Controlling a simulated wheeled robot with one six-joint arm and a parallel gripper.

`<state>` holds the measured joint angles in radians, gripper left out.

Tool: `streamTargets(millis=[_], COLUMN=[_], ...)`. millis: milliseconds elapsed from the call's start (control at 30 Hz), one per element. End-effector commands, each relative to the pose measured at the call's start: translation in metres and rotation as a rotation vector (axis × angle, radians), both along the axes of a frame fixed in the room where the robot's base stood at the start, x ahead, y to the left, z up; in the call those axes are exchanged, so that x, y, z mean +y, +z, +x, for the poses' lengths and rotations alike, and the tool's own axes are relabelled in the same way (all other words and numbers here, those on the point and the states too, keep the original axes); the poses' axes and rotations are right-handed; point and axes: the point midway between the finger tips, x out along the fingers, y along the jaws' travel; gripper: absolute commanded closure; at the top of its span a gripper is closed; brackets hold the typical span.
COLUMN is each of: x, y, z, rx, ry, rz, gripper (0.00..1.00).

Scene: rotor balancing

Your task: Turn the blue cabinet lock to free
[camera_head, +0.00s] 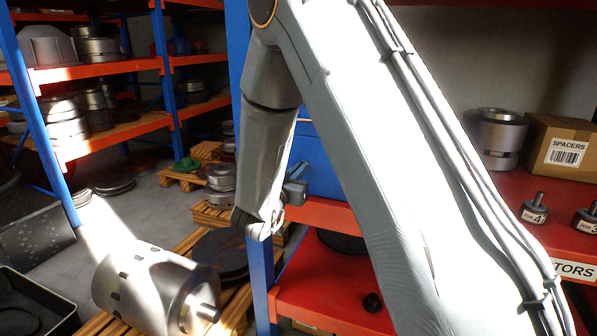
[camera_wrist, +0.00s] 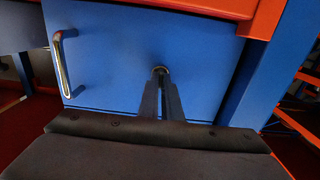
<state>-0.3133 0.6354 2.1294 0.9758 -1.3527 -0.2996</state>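The blue cabinet (camera_wrist: 110,60) fills most of the wrist view, and part of it (camera_head: 320,168) shows behind my arm in the head view. Its lock (camera_wrist: 160,69) is a small dark round knob on the blue front, right of the silver bar handle (camera_wrist: 62,65). My gripper (camera_wrist: 161,82) has its two dark fingers close together with a narrow gap between them, their tips at the lock's sides. It appears shut on the lock; the tips cover part of it, and its turn angle is not readable. In the head view my gripper (camera_head: 296,188) is partly hidden by my arm.
An orange shelf edge (camera_wrist: 200,7) runs above the cabinet front, with a blue post (camera_wrist: 257,75) to its right. A red shelf (camera_head: 320,290) lies below in the head view. A large metal rotor (camera_head: 140,285) lies at lower left.

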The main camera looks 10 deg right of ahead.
Motion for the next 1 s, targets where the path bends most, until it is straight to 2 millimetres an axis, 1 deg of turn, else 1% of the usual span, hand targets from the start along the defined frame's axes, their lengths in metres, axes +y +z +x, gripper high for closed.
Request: streamTargets(millis=[167, 367, 1000], x=[0.0001, -0.0001, -0.0014], y=[-0.0007, -0.0009, -0.0032], z=[0.0001, 0.0002, -0.0006], rx=[-0.031, -0.108, -0.461], ry=[0.0, 0.001, 0.001], rz=[0.042, 0.148, 0.635], gripper=[1.0, 1.0, 1.0])
